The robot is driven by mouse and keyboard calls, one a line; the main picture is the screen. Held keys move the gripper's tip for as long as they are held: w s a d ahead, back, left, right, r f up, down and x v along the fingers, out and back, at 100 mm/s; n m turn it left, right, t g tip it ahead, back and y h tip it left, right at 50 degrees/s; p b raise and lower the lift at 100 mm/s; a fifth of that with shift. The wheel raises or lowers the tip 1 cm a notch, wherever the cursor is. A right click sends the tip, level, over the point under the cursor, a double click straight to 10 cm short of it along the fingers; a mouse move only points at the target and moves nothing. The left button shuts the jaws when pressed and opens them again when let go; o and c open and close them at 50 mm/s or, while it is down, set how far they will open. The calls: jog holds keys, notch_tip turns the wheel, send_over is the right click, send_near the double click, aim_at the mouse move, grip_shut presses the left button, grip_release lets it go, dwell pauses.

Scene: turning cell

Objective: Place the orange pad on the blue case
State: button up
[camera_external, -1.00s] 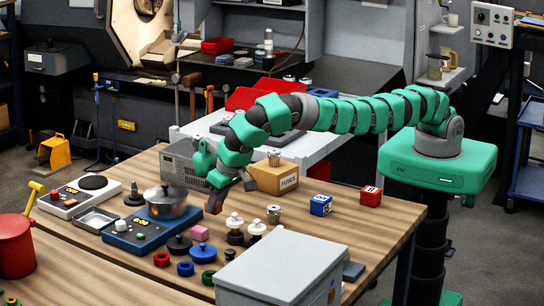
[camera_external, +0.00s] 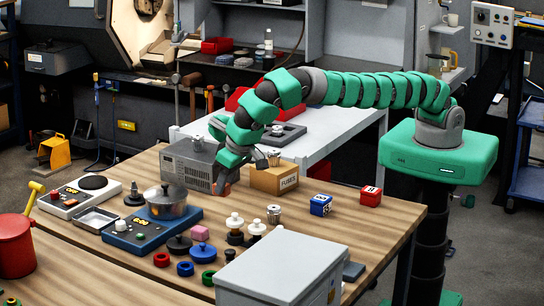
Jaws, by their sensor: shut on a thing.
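My gripper (camera_external: 221,180) is shut on the orange pad (camera_external: 217,188), a small orange-brown piece at the gripper's tip, mostly hidden by the fingers. It is in front of the grey instrument box, seemingly above the wooden table. A blue case (camera_external: 320,205), a small block with white markings, sits on the table to the right of my gripper, next to a red one. Its top looks bare.
A red case (camera_external: 370,196) and a cardboard fuse box (camera_external: 274,178) stand near the blue case. A large grey box (camera_external: 282,265) is at the front right.

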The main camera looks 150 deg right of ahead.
jog(key=s+a+r+n+b, duration=0.1)
jog(key=s+a+r+b, duration=0.15)
jog(key=s+a, duration=0.4)
jog(key=s+a+r+b, duration=0.2)
jog(key=s+a+b, duration=0.2)
jog(key=a, duration=0.6)
jog(key=s+a+f+m+b, duration=0.1)
jog(key=s+a+f+b, duration=0.1)
jog(key=s, duration=0.8)
jog(key=s+a+f+b, duration=0.1)
jog(key=s+f+b, duration=0.1)
jog(key=s, duration=0.7)
jog(key=s+a+f+m+b, duration=0.1)
jog(key=s+a+f+b, duration=0.1)
jog(key=s, duration=0.8)
send_over(320, 198)
jog(key=a, duration=0.2)
jog(key=shift+s+d+f, duration=0.1)
jog(key=shift+s+f, duration=0.1)
jog(key=shift+f, duration=0.2)
jog(key=shift+s+d+f, duration=0.1)
jog(key=shift+s+f, duration=0.05)
jog(key=shift+f, duration=0.25)
jog(key=shift+w+f, duration=0.15)
jog(key=shift+w, duration=0.05)
jog(key=shift+f, duration=1.65)
jog(key=shift+f, duration=0.1)
